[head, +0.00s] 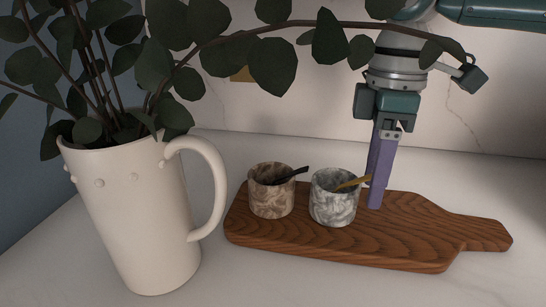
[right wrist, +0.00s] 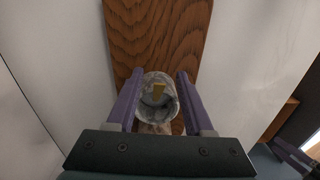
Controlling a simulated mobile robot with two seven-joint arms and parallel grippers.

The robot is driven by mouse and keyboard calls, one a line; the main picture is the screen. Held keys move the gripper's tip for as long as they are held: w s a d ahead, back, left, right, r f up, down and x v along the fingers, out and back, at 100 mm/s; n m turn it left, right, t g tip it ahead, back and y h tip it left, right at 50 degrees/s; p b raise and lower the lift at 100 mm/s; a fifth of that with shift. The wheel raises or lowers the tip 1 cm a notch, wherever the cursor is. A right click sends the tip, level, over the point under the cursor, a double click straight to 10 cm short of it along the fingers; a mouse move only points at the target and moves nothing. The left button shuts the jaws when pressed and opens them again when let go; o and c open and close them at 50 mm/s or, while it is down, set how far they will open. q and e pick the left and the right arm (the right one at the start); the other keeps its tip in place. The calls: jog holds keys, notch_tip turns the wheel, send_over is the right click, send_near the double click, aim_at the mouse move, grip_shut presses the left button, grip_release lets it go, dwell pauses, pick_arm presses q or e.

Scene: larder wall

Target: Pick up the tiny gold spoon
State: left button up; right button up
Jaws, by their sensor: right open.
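My right gripper (head: 376,205) points down just right of and behind this cup. In the right wrist view my right gripper (right wrist: 158,73) is open, its purple fingers on either side of the cup, with nothing held. A purple part at the lower right edge of that view may be my left gripper; its jaws are unclear.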

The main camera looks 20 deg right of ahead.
grip_shut()
dwell(0.4)
